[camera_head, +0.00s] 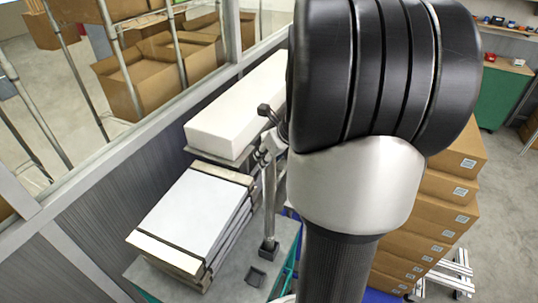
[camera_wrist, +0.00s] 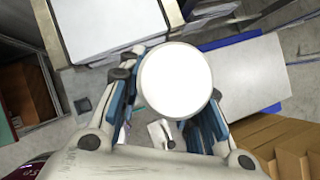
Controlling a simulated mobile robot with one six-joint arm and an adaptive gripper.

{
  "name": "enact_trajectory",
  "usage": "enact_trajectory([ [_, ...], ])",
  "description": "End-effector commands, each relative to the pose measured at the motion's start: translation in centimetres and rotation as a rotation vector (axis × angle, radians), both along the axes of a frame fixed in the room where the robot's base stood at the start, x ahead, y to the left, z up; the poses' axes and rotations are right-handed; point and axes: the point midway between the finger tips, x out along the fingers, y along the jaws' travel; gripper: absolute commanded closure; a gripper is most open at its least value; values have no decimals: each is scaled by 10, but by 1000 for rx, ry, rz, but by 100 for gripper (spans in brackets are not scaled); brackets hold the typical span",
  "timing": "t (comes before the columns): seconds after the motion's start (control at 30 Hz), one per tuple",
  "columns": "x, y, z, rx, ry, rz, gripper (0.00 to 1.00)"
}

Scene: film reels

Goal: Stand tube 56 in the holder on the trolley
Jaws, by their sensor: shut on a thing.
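My gripper (camera_wrist: 168,108) is shut on a tube (camera_wrist: 176,80), seen in the wrist view as a round white end between the blue-grey fingers. I see the tube nearly end-on, so its length and any number on it are hidden. In the head view my arm covers the gripper and the tube. A grey table-like top (camera_head: 287,240) with teal edges stands left of my arm; I cannot tell whether it is the trolley. A small dark square piece (camera_head: 256,277) lies on it and also shows in the wrist view (camera_wrist: 83,105). I cannot make out the holder for certain.
A stack of panels with a white top (camera_head: 195,215) and an upright metal post (camera_head: 269,205) stand on the grey top. A long white block (camera_head: 235,108) lies behind. Brown cartons (camera_head: 425,225) are stacked at right. A glazed partition (camera_head: 110,150) runs along the left.

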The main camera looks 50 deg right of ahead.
Motion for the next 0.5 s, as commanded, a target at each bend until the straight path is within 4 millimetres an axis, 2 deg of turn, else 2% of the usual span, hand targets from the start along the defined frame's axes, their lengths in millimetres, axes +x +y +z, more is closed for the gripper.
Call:
enact_trajectory([
  [0.03,0,-1,-8,-1,-2,-1,100],
  [0.2,1,-1,-18,-2,-3,-1,100],
  [0.5,1,-1,-17,-2,-3,-1,100],
])
